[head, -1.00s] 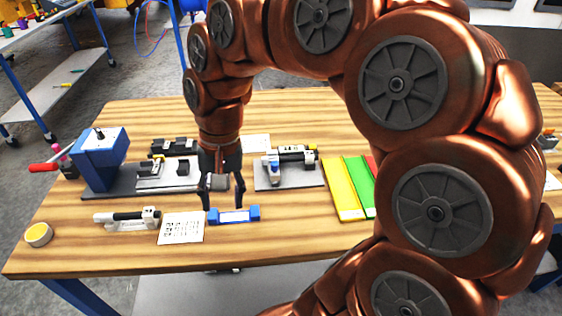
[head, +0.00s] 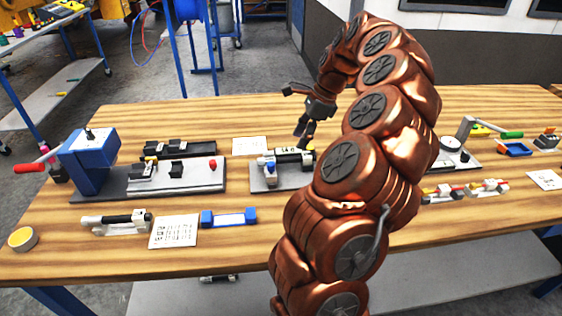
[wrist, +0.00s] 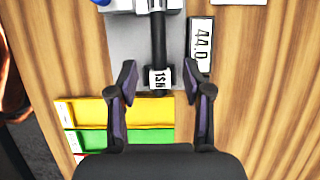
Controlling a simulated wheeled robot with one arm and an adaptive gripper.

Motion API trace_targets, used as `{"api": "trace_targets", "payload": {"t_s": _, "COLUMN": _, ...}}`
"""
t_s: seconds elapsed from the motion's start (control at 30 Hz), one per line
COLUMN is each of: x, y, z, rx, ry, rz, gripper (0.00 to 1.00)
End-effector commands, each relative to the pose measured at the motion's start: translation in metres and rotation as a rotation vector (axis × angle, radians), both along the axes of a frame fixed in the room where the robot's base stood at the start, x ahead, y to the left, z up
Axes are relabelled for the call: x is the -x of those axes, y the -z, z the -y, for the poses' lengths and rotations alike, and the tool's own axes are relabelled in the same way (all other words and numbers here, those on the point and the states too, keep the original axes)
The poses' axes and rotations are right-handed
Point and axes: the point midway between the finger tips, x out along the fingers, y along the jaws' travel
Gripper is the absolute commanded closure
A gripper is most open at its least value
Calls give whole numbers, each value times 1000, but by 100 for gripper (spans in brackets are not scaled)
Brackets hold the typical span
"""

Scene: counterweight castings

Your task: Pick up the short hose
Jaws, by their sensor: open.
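The short hose appears to be the black rod-like piece (wrist: 158,38) with a white printed tag (wrist: 159,79) in the wrist view. It lies along a grey plate (wrist: 125,45) beside a "44.0" display (wrist: 200,45). In the head view the dark piece (head: 294,158) lies on the grey fixture plate (head: 262,184) at the table's middle. My gripper (wrist: 168,84) is open, its fingers to either side of the tagged end in the wrist view, with nothing held. In the head view my gripper (head: 304,131) hangs above the fixture's right end, apart from it.
Yellow (wrist: 85,111) and green (wrist: 90,142) strips lie under my gripper. A blue-ended holder (head: 229,218), a printed card (head: 174,231) and a blue press (head: 88,160) stand to the left. A lever fixture (head: 460,160) stands right of my arm.

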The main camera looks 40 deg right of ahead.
Motion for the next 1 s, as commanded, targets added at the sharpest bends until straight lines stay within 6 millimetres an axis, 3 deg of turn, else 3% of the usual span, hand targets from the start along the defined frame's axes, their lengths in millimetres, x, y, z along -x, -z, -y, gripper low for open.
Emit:
{"api": "trace_targets", "payload": {"t_s": 0.47, "x": -6, "y": 25, "z": -10, "rx": 0, "ry": -5, "rz": 1, "gripper": 50}}
{"api": "trace_targets", "payload": {"t_s": 0.8, "x": -14, "y": 62, "z": -23, "rx": -3, "ry": -8, "rz": 0, "gripper": 50}}
{"api": "trace_targets", "payload": {"t_s": 1.0, "x": -16, "y": 67, "z": -24, "rx": 2, "ry": -6, "rz": 2, "gripper": 50}}
